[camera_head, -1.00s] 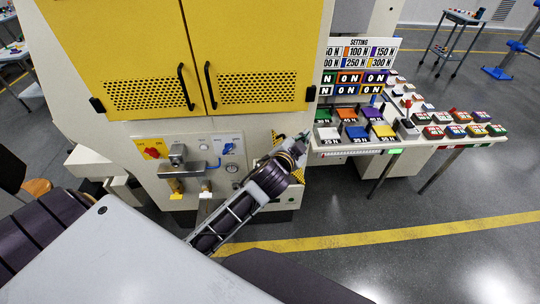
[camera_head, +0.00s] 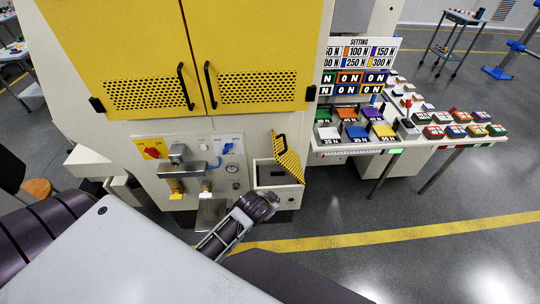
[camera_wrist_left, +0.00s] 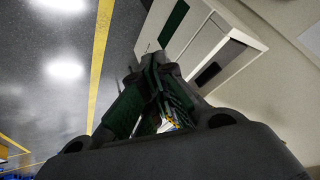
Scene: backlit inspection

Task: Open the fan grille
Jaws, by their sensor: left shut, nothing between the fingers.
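The fan grille (camera_head: 288,162) is a yellow perforated panel on the lower right of the machine front. It stands swung out at an angle at the right side of a pale housing, with a dark opening (camera_head: 270,173) showing to its left. My left gripper (camera_head: 273,198) is just below and in front of the housing, apart from the grille. In the left wrist view its fingers (camera_wrist_left: 158,65) are together and empty, beside the pale housing (camera_wrist_left: 240,50). My right gripper is not in view.
The machine's control panel (camera_head: 190,160) with a red-yellow switch, blue handle and gauge lies left of the grille. Yellow cabinet doors (camera_head: 235,50) are above. A table (camera_head: 350,147) with coloured blocks stands right. The floor in front is clear.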

